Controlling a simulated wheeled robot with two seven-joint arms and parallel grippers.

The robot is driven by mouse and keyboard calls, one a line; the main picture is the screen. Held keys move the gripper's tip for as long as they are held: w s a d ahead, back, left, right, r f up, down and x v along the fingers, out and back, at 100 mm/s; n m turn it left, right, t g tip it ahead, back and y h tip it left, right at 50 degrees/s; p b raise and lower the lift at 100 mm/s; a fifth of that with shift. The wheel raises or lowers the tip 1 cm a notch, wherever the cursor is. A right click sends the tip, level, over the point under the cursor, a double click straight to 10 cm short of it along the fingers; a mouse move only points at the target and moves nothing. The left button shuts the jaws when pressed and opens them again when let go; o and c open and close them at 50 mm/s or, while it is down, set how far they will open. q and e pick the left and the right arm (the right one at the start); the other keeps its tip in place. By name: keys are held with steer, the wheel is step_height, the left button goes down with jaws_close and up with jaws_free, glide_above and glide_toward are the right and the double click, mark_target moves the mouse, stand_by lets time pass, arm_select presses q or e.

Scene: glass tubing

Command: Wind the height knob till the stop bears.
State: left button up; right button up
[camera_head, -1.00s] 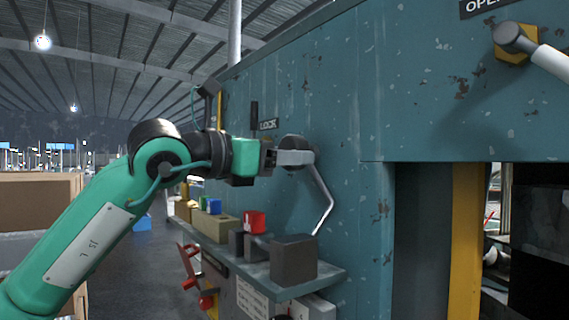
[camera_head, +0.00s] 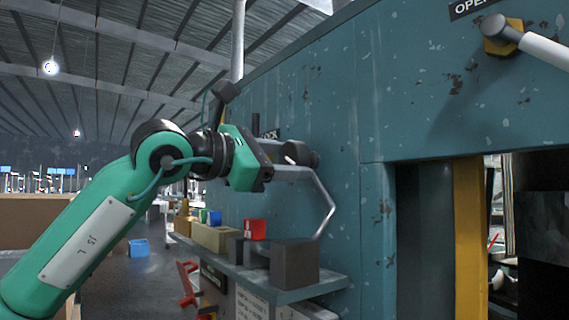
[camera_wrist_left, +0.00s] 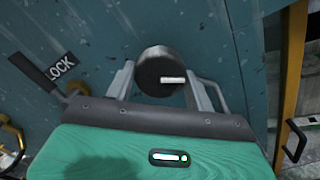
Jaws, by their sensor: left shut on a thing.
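The height knob (camera_head: 300,154) is a dark round knob with a pale index mark, on the teal machine wall. In the left wrist view the knob (camera_wrist_left: 161,72) sits between the two grey fingers of my left gripper (camera_wrist_left: 166,80), which are shut on its sides. The pale mark points to the right there. In the head view my left gripper (camera_head: 288,168) reaches the knob from the left and is tilted. A bent grey rod (camera_head: 327,200) shows below and right of the knob. I cannot make out the stop. My right gripper is not in view.
A lever under a LOCK label (camera_wrist_left: 61,66) is close to the left of the gripper. A shelf (camera_head: 300,292) below carries a dark block (camera_head: 294,262), a red cup (camera_head: 255,229) and other blocks. A white-handled lever (camera_head: 545,50) is at upper right.

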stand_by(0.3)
arm_select(q)
steer(key=o, duration=1)
steer(key=shift+c, duration=0.2)
steer(key=shift+s+a+b, duration=0.25)
steer(key=shift+a+b, duration=0.05)
steer(key=shift+a, duration=0.1)
steer(key=b+v, duration=0.4)
steer(key=v, duration=0.9)
steer(key=shift+d, duration=0.1)
